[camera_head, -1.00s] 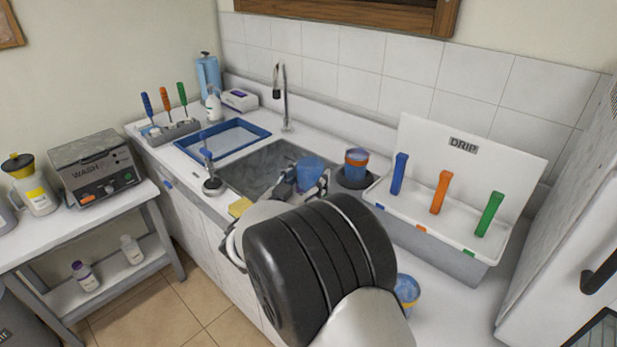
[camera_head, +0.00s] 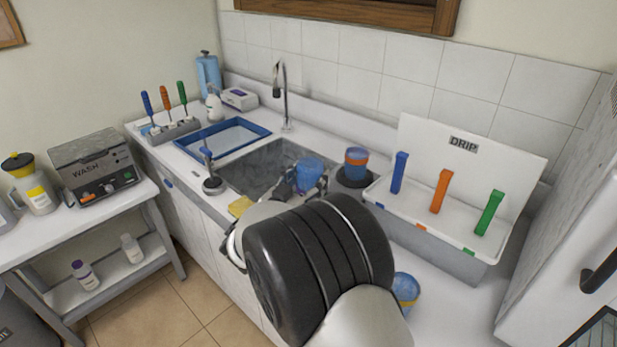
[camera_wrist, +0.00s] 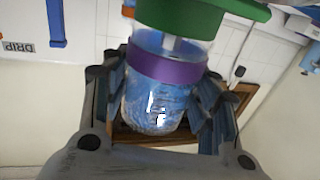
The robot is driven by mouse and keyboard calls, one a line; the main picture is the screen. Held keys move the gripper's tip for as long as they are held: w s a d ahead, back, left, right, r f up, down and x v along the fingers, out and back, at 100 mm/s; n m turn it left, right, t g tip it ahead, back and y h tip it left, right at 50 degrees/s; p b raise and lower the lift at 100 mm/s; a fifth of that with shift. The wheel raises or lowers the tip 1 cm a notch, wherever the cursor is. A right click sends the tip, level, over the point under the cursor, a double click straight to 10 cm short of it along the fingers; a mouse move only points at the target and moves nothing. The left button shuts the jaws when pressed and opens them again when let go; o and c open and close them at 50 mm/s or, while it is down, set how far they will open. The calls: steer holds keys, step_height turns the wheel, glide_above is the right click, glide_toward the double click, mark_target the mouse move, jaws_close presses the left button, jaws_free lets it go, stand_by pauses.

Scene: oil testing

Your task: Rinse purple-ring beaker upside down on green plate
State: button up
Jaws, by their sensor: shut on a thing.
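The purple-ring beaker (camera_wrist: 162,100) is clear and blue-tinted, with a purple band (camera_wrist: 168,69). My gripper (camera_wrist: 165,88) is shut on it, one finger on each side. The wrist view is inverted: the DRIP sign reads upside down, and the beaker's rounded closed end points down in the picture. In the head view the beaker (camera_head: 309,170) is at the sink's right side, largely behind my gripper (camera_head: 305,188). No green plate is visible there.
The grey sink (camera_head: 255,168) has a faucet (camera_head: 287,100) behind it. A cup with an orange band (camera_head: 355,165) stands right of the sink, near the DRIP rack (camera_head: 450,210). Another blue cup (camera_head: 405,288) is by my arm. A yellow sponge (camera_head: 240,206) lies at the sink's front edge.

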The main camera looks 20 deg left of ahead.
mark_target(308, 163)
steer(key=shift+f, duration=0.65)
stand_by(1.5)
steer(key=shift+r, duration=3.35)
